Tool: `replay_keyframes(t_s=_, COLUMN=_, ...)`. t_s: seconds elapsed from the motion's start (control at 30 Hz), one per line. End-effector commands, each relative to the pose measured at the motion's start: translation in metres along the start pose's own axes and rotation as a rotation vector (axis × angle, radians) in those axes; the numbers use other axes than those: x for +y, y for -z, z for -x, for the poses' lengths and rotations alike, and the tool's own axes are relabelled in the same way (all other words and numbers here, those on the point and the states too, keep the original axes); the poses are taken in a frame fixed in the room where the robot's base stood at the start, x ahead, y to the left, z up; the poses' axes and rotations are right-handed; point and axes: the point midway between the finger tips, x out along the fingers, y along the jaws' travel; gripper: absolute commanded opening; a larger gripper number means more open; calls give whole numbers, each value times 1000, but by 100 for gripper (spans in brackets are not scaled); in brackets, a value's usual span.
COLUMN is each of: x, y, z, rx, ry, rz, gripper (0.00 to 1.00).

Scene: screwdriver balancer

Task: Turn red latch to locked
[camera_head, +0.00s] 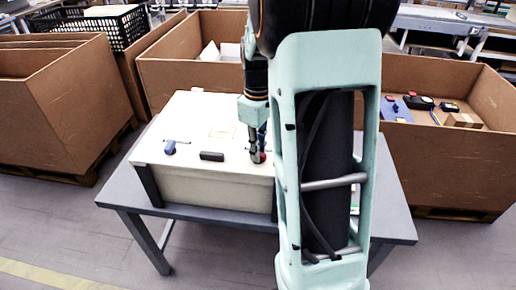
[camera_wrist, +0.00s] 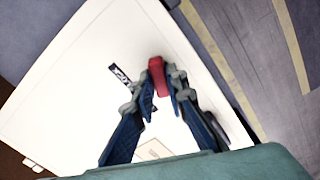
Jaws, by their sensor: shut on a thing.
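The red latch (camera_wrist: 157,75) is on the white case, between the fingertips of my gripper (camera_wrist: 160,86) in the wrist view. My gripper is shut on it. In the head view my gripper (camera_head: 257,150) points down at the front right of the case (camera_head: 215,188), and only a small red part of the latch (camera_head: 261,157) shows beside the fingers. A black and white label (camera_wrist: 118,74) lies on the lid just left of the latch in the wrist view; its text is too small to read.
A blue latch (camera_head: 170,147) and a black handle (camera_head: 211,156) are along the case's front edge. The case stands on a grey table (camera_head: 395,228). Cardboard boxes (camera_head: 70,100) stand behind and at the left; another box (camera_head: 440,165) at the right holds small items.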

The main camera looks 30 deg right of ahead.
Motion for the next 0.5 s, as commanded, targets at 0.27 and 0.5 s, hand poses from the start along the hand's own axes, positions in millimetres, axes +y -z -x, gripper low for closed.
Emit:
replay_keyframes(t_s=0.27, x=0, y=-1, z=1, rx=-2, ry=0, rz=-262, gripper=0)
replay_keyframes(t_s=0.5, x=0, y=-1, z=1, rx=-2, ry=0, rz=-489, gripper=0)
